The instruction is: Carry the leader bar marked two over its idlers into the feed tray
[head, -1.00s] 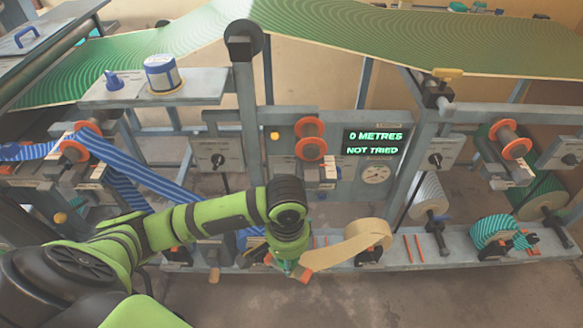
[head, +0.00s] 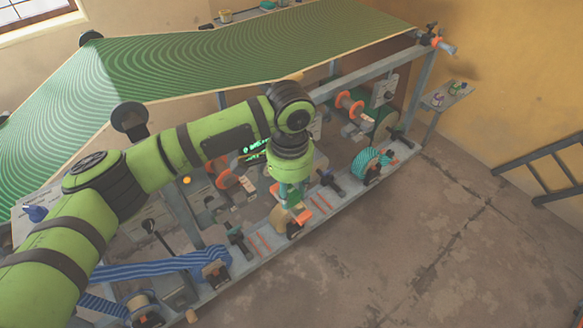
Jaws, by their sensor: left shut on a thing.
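My left arm reaches in from the left, and its gripper (head: 293,200) points down in front of the machine's lower rail. It is shut on an orange leader bar (head: 303,216); no number on it is readable. The tan roll (head: 281,221) sits just below the gripper, and its strip is mostly hidden. One orange-flanged idler (head: 228,178) is left of the gripper, partly behind my arm. Another orange-flanged idler (head: 347,106) is farther up and right. I cannot make out the feed tray for certain. My right gripper is not in view.
A blue-striped web (head: 165,264) runs at lower left. A teal-striped roll (head: 366,165) stands on the rail to the right. A green web (head: 240,55) stretches overhead. My arm partly covers the green display (head: 256,149). The floor (head: 420,235) at right is clear.

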